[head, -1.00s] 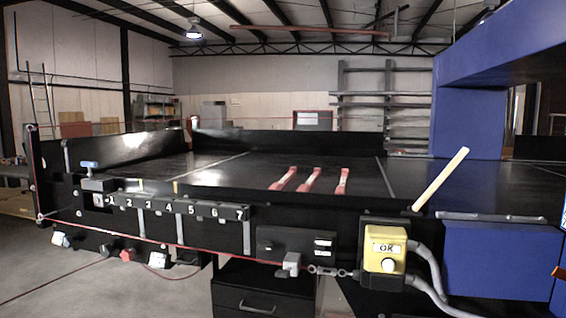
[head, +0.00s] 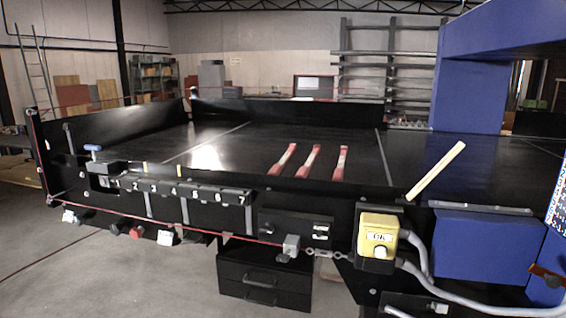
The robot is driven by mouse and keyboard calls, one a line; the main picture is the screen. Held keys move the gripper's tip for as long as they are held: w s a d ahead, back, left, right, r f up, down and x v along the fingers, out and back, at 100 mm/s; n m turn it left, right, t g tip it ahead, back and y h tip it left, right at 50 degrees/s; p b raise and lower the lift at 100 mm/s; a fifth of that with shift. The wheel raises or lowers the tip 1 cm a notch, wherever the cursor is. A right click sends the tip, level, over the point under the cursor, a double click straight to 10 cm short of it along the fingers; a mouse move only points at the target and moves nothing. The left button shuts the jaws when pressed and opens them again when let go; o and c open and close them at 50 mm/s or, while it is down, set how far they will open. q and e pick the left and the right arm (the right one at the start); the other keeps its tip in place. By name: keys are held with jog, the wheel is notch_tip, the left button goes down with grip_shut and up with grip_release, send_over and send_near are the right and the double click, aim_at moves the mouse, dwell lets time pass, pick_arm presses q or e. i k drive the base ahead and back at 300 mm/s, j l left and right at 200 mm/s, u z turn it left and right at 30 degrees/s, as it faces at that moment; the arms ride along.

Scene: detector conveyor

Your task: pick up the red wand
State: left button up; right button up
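Three slim red-and-white sticks lie apart on the black conveyor top (head: 250,150): a left one (head: 283,159), a middle one (head: 308,161) and a right one (head: 341,163). Each is red at its ends with a pale middle. I cannot tell whether one of them is the red wand. Neither of my grippers is in the head view, and nothing touches the sticks.
A yellow OK button box (head: 378,236) is on the conveyor's front, with a pale tilted bar (head: 436,171) above it. A numbered black strip (head: 180,190) runs along the front left. A blue housing (head: 485,245) stands at right. The belt around the sticks is clear.

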aim_at(276, 170)
jog(key=z, duration=1.35)
jog(key=u, duration=1.35)
jog(key=j+z, duration=0.1)
jog(key=z, duration=0.7)
jog(key=j+z, duration=0.15)
jog(key=z, duration=0.2)
jog(key=j+z, duration=0.2)
jog(key=j, duration=0.2)
jog(key=k+j+z, duration=0.25)
jog(key=j, duration=0.15)
jog(key=j+z, duration=0.2)
jog(key=j, duration=0.2)
jog(key=k+j+z, duration=0.2)
jog(key=j, duration=0.2)
jog(key=k+j+z, duration=0.45)
jog(key=j, duration=0.2)
jog(key=i, duration=0.05)
